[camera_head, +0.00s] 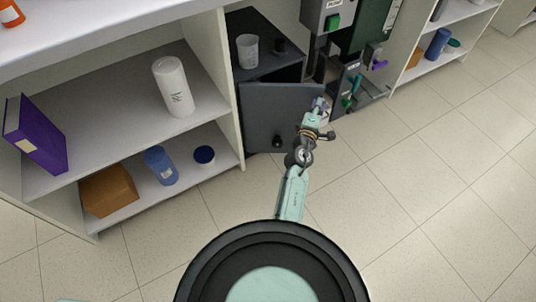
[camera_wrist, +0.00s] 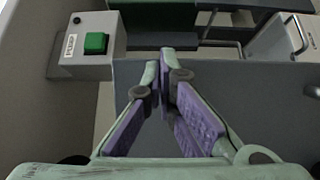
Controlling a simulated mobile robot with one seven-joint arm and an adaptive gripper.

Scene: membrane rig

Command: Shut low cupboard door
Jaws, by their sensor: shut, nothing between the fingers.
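The low cupboard (camera_head: 268,66) is dark grey and stands between the white shelves and a machine. Its door (camera_head: 258,108) is partly open in the head view, angled out from the cupboard front, with a dark gap behind its top edge. A black knob (camera_head: 277,141) sits low on the door. My gripper (camera_head: 318,102) is at the door's right edge; I cannot tell whether it touches. In the wrist view, my gripper's purple-padded fingers (camera_wrist: 163,70) meet at the tips with nothing between them. A grey panel behind them may be the door.
A beaker (camera_head: 247,50) and a small black item (camera_head: 280,46) stand on the cupboard top. The machine with a green button (camera_head: 333,21) is close to my gripper; its button (camera_wrist: 96,43) shows in the wrist view. Open tiled floor lies to the right.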

